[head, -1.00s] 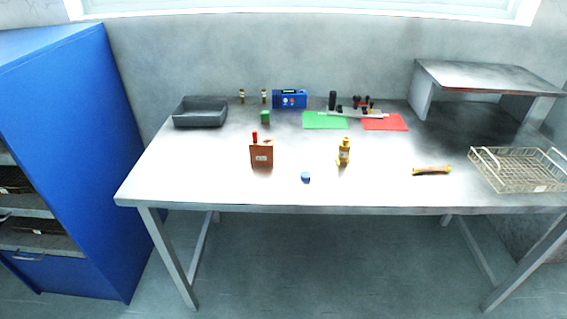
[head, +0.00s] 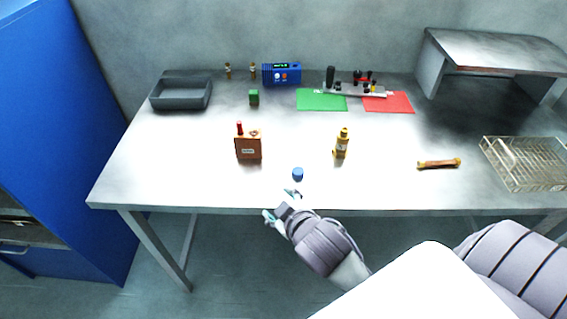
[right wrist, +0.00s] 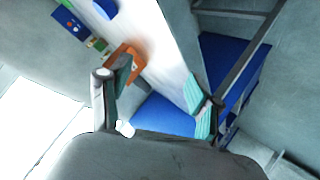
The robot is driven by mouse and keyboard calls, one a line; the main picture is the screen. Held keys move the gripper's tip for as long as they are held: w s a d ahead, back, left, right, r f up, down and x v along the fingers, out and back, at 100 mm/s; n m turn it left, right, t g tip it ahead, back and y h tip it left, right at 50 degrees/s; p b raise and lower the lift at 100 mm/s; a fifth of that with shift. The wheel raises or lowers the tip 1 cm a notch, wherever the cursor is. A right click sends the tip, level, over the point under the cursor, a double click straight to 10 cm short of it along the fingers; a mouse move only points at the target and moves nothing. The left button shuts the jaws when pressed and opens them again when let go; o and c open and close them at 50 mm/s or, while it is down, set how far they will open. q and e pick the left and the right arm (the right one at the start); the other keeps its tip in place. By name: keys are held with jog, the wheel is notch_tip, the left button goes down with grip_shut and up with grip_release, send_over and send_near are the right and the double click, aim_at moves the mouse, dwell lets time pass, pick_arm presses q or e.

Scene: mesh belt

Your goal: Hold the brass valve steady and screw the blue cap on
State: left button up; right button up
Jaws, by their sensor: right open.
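The brass valve (head: 342,145) stands upright on the metal table, right of the middle in the head view. The small blue cap (head: 297,174) lies on the table near the front edge, left of the valve and nearer to me. A blue piece at the top of the right wrist view looks like the cap (right wrist: 105,9). My right gripper (head: 281,204) is open and empty at the table's front edge, just short of the cap and apart from it. Its spread fingers show in the right wrist view (right wrist: 160,95). My left gripper is not in view.
A brown box with a red top piece (head: 248,148) stands left of the cap. A brass-ended rod (head: 439,164) and a wire basket (head: 528,184) are at the right. A dark tray (head: 180,103), green block (head: 254,97) and blue device (head: 282,74) stand behind.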

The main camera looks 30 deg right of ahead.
jog(key=w+a+r+n+t+y, duration=0.4)
jog(key=w+r+n, duration=0.15)
jog(key=r, duration=0.45)
jog(key=w+a+r+n+t+y, duration=0.45)
jog(key=r+n, duration=0.25)
jog(key=r, duration=0.2)
jog(key=s+a+r+n+g+y, duration=0.25)
jog(key=a+n+g+y, duration=0.9)
jog(key=n, duration=1.05)
jog(key=w+d+f+n+g+h, duration=0.1)
jog(key=d+f+n+g+h, duration=0.7)
jog(key=f, duration=0.3)
jog(key=w+d+h, duration=0.1)
jog(key=d+h, duration=0.9)
jog(key=d, duration=1.2)
jog(key=shift+w+d+r+g+h, duration=0.2)
jog(key=shift+d+r+g+h, duration=0.15)
jog(key=shift+r+h, duration=0.1)
